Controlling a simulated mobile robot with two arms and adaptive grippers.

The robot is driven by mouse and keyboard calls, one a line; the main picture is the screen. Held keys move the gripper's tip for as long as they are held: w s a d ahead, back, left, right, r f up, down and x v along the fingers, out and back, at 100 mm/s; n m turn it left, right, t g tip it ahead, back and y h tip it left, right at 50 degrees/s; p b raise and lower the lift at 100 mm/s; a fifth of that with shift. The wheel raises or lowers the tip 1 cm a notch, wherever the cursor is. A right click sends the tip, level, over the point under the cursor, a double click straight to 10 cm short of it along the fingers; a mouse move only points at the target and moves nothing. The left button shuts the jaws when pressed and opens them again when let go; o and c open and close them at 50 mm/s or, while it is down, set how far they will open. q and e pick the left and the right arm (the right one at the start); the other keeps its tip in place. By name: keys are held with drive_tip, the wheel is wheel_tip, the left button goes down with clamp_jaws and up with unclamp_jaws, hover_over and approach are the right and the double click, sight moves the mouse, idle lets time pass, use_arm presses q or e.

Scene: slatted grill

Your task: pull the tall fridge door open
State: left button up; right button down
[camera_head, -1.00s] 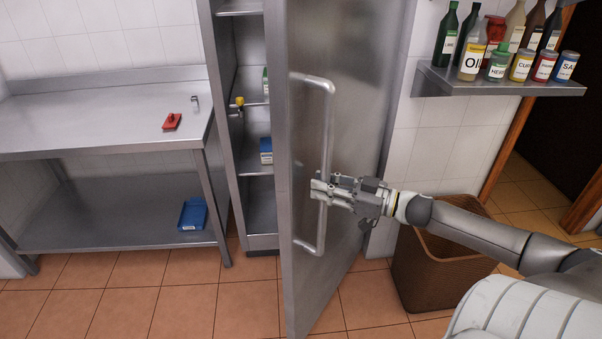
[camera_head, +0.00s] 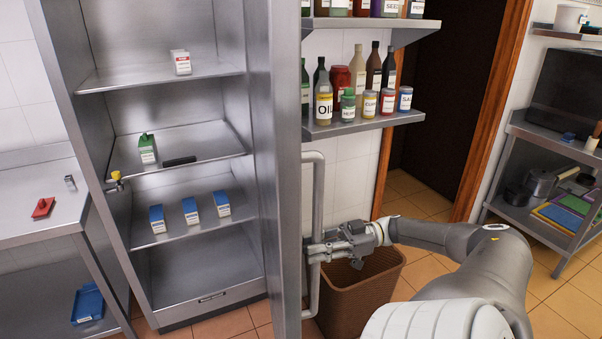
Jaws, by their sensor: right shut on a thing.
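The tall steel fridge (camera_head: 128,160) stands left of the middle with its inside and shelves in plain view. Its door (camera_head: 284,170) stands wide open, seen nearly edge-on. The long vertical door handle (camera_head: 317,190) is on the door's right side. My right gripper (camera_head: 313,250) is shut on the lower part of the handle, its arm coming from the right. My left gripper is not in view.
Blue cartons (camera_head: 190,211), a green carton (camera_head: 147,148) and a white carton (camera_head: 181,62) sit on the fridge shelves. A wicker basket (camera_head: 358,295) stands just behind my gripper. A bottle shelf (camera_head: 365,124) hangs above. A steel table (camera_head: 30,222) is left.

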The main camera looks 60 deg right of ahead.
drive_tip(key=shift+v, duration=0.8)
drive_tip(key=c, duration=1.3)
unclamp_jaws()
drive_tip(key=shift+d, duration=0.1)
drive_tip(key=v, duration=0.7)
drive_tip(key=shift+d, duration=0.15)
drive_tip(key=shift+s, duration=0.1)
